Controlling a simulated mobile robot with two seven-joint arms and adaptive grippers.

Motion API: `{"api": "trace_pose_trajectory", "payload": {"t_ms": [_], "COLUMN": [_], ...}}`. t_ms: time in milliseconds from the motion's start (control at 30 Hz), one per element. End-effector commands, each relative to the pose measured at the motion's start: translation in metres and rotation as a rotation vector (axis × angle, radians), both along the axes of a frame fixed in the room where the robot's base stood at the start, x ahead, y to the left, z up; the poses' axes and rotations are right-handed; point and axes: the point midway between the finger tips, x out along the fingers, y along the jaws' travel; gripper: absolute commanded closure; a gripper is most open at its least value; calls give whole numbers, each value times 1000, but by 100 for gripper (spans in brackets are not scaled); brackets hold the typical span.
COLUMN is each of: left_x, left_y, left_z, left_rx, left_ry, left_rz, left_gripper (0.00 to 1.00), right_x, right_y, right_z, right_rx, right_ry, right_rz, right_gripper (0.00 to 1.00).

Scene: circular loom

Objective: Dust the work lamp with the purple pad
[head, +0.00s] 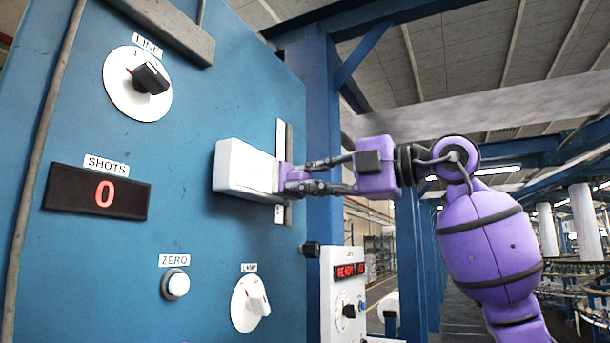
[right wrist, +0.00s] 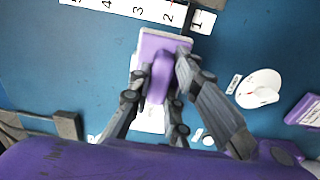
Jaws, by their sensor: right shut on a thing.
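A white box-shaped lamp (head: 243,168) sticks out from the blue panel in the head view; I take it to be the work lamp. My right gripper (head: 298,178) is shut on the purple pad (head: 288,178), just right of the lamp. In the right wrist view, the gripper (right wrist: 158,98) grips the handle of the pad (right wrist: 160,75) between its fingers. In the head view the pad lies right at the lamp's right end, but I cannot tell whether they touch. The fingers hide part of the pad. My left gripper is not in view.
The blue panel (head: 90,240) carries a LINE knob (head: 150,78), a SHOTS display (head: 97,192) reading 0, a ZERO button (head: 175,285) and a LAMP knob (head: 250,303). A numbered scale strip (right wrist: 125,12) lies close to the pad. A white control box (head: 345,295) stands lower right.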

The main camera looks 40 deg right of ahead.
Motion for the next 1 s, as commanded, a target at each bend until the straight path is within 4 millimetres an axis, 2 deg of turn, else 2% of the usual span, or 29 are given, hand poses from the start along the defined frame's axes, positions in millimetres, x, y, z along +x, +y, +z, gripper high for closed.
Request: {"api": "trace_pose_trajectory", "payload": {"t_ms": [133,400,733,1000], "left_x": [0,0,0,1], "left_y": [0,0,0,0], "left_z": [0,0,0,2], "left_rx": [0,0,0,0], "left_ry": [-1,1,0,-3], "left_rz": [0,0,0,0], "left_gripper": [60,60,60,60], "right_x": [-1,-10,-15,-23], "right_y": [2,24,37,59], "right_z": [0,0,0,0], "right_rx": [-1,-2,-3,-3], "right_ry": [0,0,-1,0], "right_rz": [-1,-1,-1,-1], "right_gripper": [100,100,100,100]}}
